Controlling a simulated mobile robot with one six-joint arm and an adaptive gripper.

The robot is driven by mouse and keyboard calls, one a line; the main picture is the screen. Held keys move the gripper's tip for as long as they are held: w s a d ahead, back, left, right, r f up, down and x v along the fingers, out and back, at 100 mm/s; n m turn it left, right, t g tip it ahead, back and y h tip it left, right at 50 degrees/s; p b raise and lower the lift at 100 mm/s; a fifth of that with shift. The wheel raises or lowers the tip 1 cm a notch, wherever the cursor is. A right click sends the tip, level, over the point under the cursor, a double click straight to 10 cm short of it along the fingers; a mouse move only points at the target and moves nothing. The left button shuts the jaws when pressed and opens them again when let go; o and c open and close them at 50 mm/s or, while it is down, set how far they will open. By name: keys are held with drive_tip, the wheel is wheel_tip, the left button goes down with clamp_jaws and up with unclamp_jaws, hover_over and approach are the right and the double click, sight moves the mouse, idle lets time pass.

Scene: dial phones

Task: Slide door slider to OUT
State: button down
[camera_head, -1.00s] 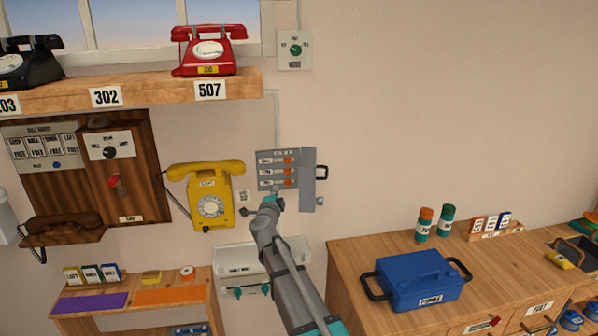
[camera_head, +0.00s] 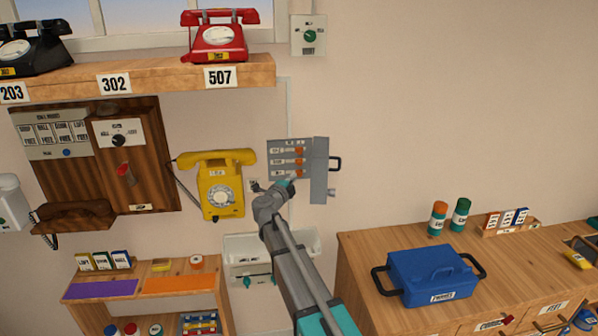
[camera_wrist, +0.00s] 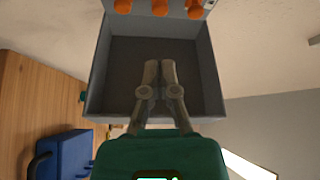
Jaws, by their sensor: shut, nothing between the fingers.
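A grey wall panel (camera_head: 274,148) with three orange sliders (camera_head: 299,161) in a column hangs right of the yellow phone. The slider labels are too small to read, so I cannot tell which is the door slider. The panel's cover (camera_head: 319,172) with a black handle stands open on the right. My gripper (camera_head: 291,181) is at the panel's lower edge, below the lowest slider. In the wrist view my gripper (camera_wrist: 160,66) is shut and empty, with its fingertips over a plain grey surface (camera_wrist: 120,60). Orange knobs (camera_wrist: 160,7) show at the top, apart from the fingertips.
A yellow phone (camera_head: 221,190) hangs left of the panel. A white tray (camera_head: 240,247) is on the wall below it. A blue box (camera_head: 430,275) stands on the wooden counter (camera_head: 370,245) at the right. The wall above the counter is bare.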

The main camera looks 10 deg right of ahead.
sight(299, 162)
drive_tip(key=x, duration=0.9)
drive_tip(key=shift+w+d, duration=0.3)
drive_tip(key=shift+w, duration=0.05)
idle(0.3)
